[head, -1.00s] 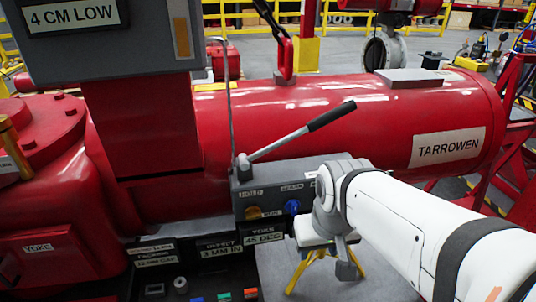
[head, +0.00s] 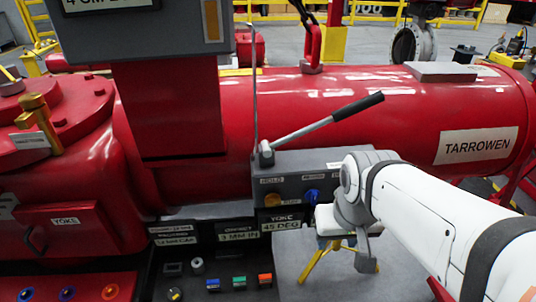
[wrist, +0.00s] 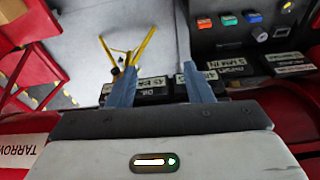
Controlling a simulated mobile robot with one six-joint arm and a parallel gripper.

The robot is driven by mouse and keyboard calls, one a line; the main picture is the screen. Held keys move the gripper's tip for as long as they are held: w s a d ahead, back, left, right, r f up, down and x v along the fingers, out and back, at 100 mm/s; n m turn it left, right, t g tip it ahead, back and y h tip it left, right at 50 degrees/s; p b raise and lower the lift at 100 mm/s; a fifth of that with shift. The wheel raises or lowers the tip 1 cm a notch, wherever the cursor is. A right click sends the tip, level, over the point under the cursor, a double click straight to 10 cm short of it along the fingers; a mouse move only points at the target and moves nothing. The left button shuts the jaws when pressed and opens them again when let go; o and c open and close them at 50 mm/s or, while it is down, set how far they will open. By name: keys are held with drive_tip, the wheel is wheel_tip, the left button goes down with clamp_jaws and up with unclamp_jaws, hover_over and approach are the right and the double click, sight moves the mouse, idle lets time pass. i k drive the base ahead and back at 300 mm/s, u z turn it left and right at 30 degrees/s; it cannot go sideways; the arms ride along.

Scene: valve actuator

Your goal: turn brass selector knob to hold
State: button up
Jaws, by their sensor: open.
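The brass knob cannot be made out in the wrist view.
A lever with a black grip (head: 358,106) rises from the grey box toward the right. A red cylinder labelled TARROWEN (head: 390,120) lies behind. A lower panel with coloured buttons (head: 239,281) stands in front. A yellow-legged stand (head: 318,262) is below my gripper.

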sight(271, 199)
drive_tip(key=u, duration=0.05)
drive_tip(key=k, duration=0.55)
drive_tip(key=z, duration=1.9)
drive_tip(key=k, duration=1.4)
drive_tip(key=u, duration=1.3)
drive_tip(key=i, duration=1)
drive_tip(key=u, duration=0.1)
